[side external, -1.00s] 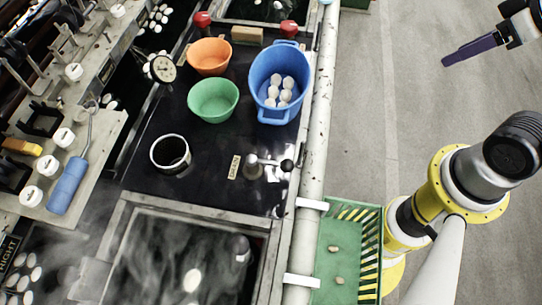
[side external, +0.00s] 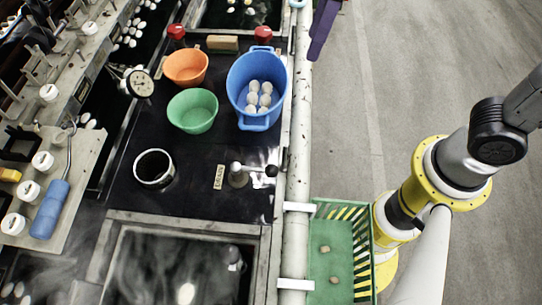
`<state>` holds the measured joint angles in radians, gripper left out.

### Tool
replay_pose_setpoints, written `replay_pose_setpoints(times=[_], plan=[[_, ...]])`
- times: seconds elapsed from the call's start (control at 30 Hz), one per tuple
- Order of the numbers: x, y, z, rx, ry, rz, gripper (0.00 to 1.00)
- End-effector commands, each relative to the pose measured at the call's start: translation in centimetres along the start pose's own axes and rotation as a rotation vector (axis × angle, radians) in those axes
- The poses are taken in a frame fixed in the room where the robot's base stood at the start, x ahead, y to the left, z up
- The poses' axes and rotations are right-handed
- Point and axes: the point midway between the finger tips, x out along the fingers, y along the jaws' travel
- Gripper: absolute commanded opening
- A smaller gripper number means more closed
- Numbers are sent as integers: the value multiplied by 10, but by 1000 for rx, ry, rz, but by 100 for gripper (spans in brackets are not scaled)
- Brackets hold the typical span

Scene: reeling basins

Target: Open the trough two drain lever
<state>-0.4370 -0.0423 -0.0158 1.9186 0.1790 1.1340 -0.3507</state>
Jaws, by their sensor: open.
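The drain lever (side external: 248,174) is a metal lever with a black ball knob on the dark deck, its arm pointing right toward the white pipe. A "DRAIN" label (side external: 219,177) lies just left of it. I cannot tell from the view which trough number it serves. My gripper (side external: 321,30) shows at the top edge as purple fingers, cut off by the frame. It is open, well above and to the right of the lever in the picture, and touches nothing that I can see.
A blue tub (side external: 236,101) with several pale cocoons, a green bowl (side external: 193,111) and an orange bowl (side external: 185,67) stand behind the lever. A steaming basin (side external: 150,265) lies in front, a green crate (side external: 322,223) right.

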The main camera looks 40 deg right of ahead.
Motion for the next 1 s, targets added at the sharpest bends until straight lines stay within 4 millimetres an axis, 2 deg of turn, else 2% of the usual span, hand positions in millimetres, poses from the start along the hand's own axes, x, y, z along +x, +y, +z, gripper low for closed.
replay_pose_setpoints(times=[0.03,0.1,0.2,0.3,0.4,0.53,0.67,1.0], plan=[[17,-14,-16,-52,-45,-28,64],[37,-31,-31,-105,-91,-57,64],[64,-54,-43,-162,-149,-84,64],[85,-71,-46,-204,-198,-97,64],[97,-82,-43,-231,-230,-104,64],[103,-85,-40,-239,-233,-105,64],[120,-86,-35,-237,-235,-105,64],[185,-90,-19,-236,-235,-104,64]])
